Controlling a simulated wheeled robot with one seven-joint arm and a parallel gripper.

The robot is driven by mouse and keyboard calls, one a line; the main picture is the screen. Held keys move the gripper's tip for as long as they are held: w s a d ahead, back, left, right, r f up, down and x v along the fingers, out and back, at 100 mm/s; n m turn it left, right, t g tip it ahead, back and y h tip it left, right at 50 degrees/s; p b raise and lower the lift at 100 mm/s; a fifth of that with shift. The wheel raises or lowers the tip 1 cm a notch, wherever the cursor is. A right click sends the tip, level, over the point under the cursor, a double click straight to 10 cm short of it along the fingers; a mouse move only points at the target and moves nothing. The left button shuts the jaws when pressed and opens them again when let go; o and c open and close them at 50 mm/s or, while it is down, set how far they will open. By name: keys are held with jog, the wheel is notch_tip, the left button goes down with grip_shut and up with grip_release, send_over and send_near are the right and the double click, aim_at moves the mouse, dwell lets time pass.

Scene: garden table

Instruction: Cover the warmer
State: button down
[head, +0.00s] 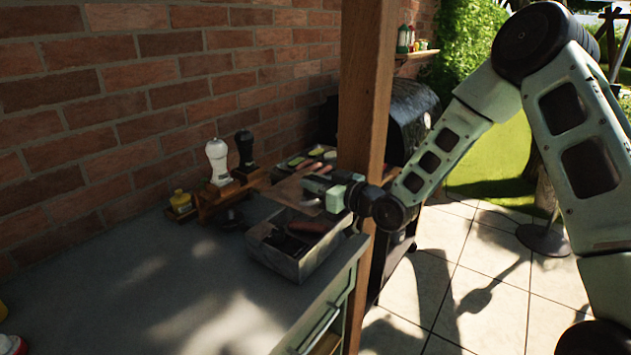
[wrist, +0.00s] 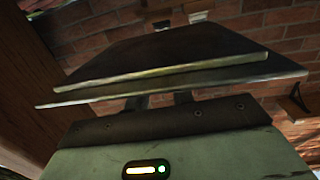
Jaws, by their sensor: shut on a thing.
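The warmer (head: 303,268) is an open grey metal box at the counter's right edge. Dark pieces and a reddish-brown piece (head: 308,226) lie inside it. My gripper (head: 318,187) is shut on a flat metal lid (head: 290,193), held above the warmer's far side and apart from it. In the wrist view the lid (wrist: 165,58) shows as a broad dark plate with a lighter edge, in front of the fingers (wrist: 160,101). My grip point on it is mostly hidden.
A wooden post (head: 362,100) stands close behind my gripper. White (head: 217,162) and black (head: 244,150) grinders stand in a wooden rack left of the warmer, with a small yellow jar (head: 181,202). The counter's front left (head: 150,290) is mostly clear. A brick wall runs behind.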

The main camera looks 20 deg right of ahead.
jog(key=shift+f+b, duration=1.5)
jog(key=shift+f, duration=1.4)
jog(key=shift+f+b, duration=0.9)
jog(key=shift+f, duration=0.05)
jog(key=c, duration=1.1)
grip_release()
jog(key=p+v, duration=0.2)
jog(key=v, duration=1.5)
jog(key=shift+s+d+r, duration=0.1)
jog(key=shift+s+d, duration=0.05)
